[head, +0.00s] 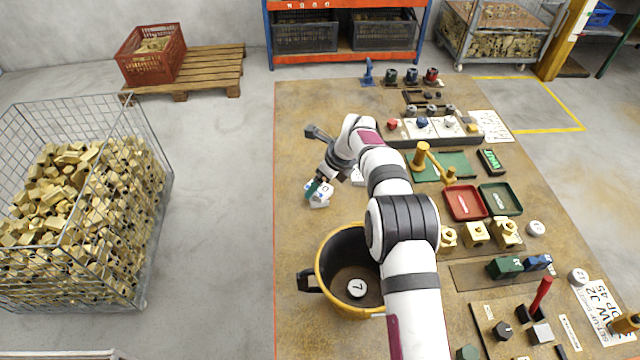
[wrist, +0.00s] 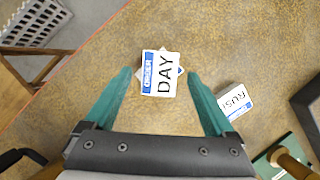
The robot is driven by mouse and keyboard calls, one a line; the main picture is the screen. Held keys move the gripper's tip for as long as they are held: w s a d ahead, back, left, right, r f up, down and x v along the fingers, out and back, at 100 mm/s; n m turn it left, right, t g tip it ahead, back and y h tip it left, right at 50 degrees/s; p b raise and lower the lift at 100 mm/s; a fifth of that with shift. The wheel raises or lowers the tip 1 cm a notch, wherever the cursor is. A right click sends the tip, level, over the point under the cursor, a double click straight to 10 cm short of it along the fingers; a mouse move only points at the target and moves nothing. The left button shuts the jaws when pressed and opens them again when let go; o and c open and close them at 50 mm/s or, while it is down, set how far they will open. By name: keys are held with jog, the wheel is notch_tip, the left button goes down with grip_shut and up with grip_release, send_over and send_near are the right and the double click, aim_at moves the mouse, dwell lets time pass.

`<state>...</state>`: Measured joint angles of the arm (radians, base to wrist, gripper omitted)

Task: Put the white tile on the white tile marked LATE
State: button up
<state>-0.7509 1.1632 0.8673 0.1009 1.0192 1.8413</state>
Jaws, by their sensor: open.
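A white tile marked DAY with a blue band (wrist: 160,76) lies between my open gripper's (wrist: 158,74) teal fingers in the wrist view, apart from both. Corners of something beneath it show, partly blue; I cannot tell what it is. In the head view this white tile (head: 319,203) is by the fingertips of my gripper (head: 318,190), near the table's left side. A second white tile, its visible letters reading RUS (wrist: 235,100), lies to the right in the wrist view; it shows partly behind my arm in the head view (head: 357,177). No LATE marking is readable.
A yellow-rimmed black bucket (head: 322,262) with a round 7 disc (head: 357,288) stands nearer the camera. Red (head: 463,203) and green (head: 500,199) trays, brass parts (head: 474,234) and a yellow-armed fixture (head: 421,155) lie right of my arm. The table's left strip is mostly clear.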

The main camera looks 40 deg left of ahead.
jog(key=v, duration=1.1)
jog(key=s+d+r+n, duration=0.2)
jog(key=d+r, duration=0.1)
jog(key=d, duration=0.4)
jog(key=s+d+r+n+h, duration=0.1)
jog(key=d+r, duration=0.3)
jog(key=d, duration=0.4)
jog(key=s+d+r+n, duration=0.2)
jog(key=d+r, duration=0.1)
jog(key=d, duration=0.4)
jog(key=s+d+f+n, duration=0.1)
jog(key=s+d+n, duration=0.2)
jog(key=s+d, duration=0.5)
jog(key=s+d+f+n+h, duration=0.1)
jog(key=s+d+n, duration=0.3)
jog(key=s+d, duration=0.4)
jog(key=s+f, duration=0.1)
jog(key=s, duration=0.5)
jog(key=shift+s+d+h, duration=0.25)
jog(key=shift+d+h, duration=0.05)
jog(key=shift+d, duration=0.05)
